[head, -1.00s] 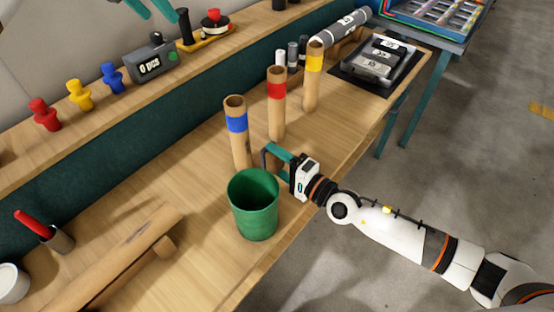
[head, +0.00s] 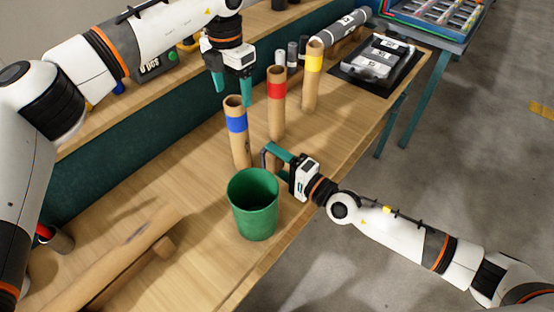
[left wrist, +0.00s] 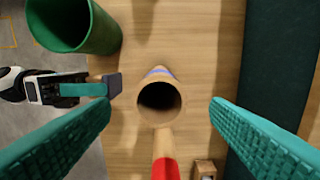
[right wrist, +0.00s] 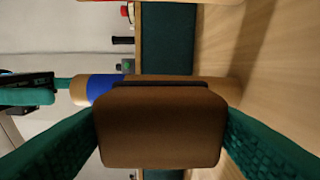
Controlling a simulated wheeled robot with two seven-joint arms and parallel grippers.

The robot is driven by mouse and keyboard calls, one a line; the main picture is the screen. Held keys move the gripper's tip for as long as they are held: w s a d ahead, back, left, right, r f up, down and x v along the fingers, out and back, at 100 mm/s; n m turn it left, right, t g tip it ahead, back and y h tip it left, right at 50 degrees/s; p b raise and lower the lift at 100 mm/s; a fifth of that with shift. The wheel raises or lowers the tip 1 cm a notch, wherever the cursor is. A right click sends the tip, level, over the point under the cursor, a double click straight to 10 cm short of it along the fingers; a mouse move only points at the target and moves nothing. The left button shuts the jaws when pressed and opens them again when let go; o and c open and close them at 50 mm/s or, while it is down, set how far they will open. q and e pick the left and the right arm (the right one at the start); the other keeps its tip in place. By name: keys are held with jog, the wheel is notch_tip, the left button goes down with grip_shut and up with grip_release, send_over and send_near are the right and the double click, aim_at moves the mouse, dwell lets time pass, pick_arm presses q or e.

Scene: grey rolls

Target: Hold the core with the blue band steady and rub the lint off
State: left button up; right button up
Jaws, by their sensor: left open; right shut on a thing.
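The core with the blue band (head: 237,122) stands upright on the bench, nearest of three cores. My left gripper (head: 232,97) is open just above and around its top; the left wrist view looks down at its open end (left wrist: 160,98) between the spread fingers. My right gripper (head: 277,164) is shut on a dark brown rounded pad (right wrist: 160,128), beside the lower part of the core. In the right wrist view the pad is in front of the core and hides its middle. Whether pad and core touch is unclear. I cannot make out lint.
The red-band core (head: 276,115) and yellow-band core (head: 313,80) stand behind. A green bin (head: 254,215) stands close in front, near the right gripper. A black tray (head: 400,76) lies at the far end. A long brown roll (head: 110,262) lies front left.

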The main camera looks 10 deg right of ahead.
aim_at(236, 112)
pick_arm(q)
jog(key=shift+f, duration=3.6)
jog(key=c, duration=1.1)
